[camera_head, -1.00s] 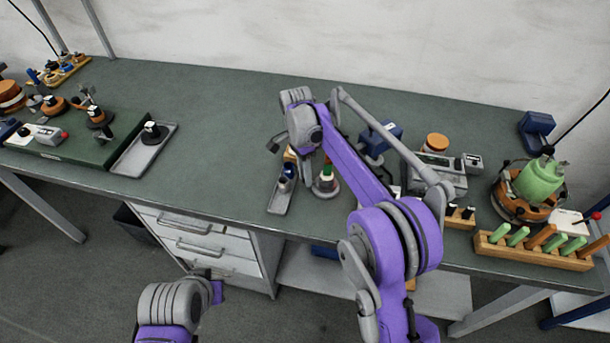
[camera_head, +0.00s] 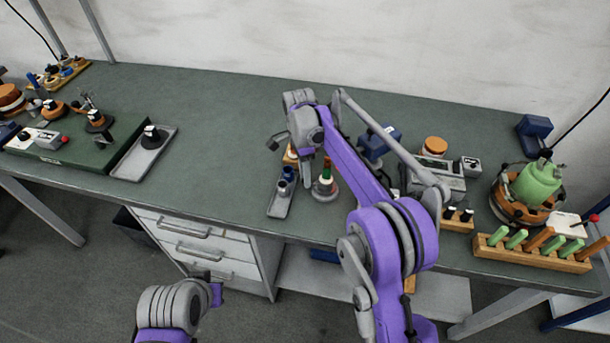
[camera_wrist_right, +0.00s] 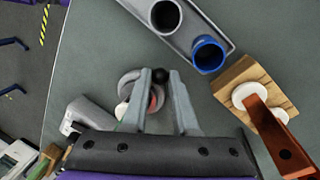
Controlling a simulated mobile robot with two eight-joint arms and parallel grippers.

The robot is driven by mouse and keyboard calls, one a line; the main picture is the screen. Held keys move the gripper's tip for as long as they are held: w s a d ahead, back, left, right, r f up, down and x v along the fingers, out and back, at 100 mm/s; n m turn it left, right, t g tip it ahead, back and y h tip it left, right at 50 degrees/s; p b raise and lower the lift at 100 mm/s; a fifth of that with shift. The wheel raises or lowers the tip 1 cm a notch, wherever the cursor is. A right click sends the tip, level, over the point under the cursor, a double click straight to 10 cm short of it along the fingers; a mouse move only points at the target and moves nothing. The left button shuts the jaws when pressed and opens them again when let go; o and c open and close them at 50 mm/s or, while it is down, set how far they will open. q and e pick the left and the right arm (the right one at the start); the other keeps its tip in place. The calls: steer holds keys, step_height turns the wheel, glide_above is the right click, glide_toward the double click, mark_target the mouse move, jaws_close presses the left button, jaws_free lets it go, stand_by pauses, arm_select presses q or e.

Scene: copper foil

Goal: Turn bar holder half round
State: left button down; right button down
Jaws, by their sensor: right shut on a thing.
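A small round grey stand (camera_head: 325,192) with a red, green and white upright part stands on the bench in the head view. Its grey base (camera_wrist_right: 128,84) also shows in the wrist view, partly behind the fingers. I cannot tell for certain which is the bar holder.
A grey tray (camera_head: 279,211) with a grey cup and a blue cup (camera_wrist_right: 208,54) lies close by. A wooden rack (camera_head: 530,256) with several green and copper-coloured bars is at the right. The bench between the tray and the left green case is clear.

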steer(key=c, duration=1)
jaws_free()
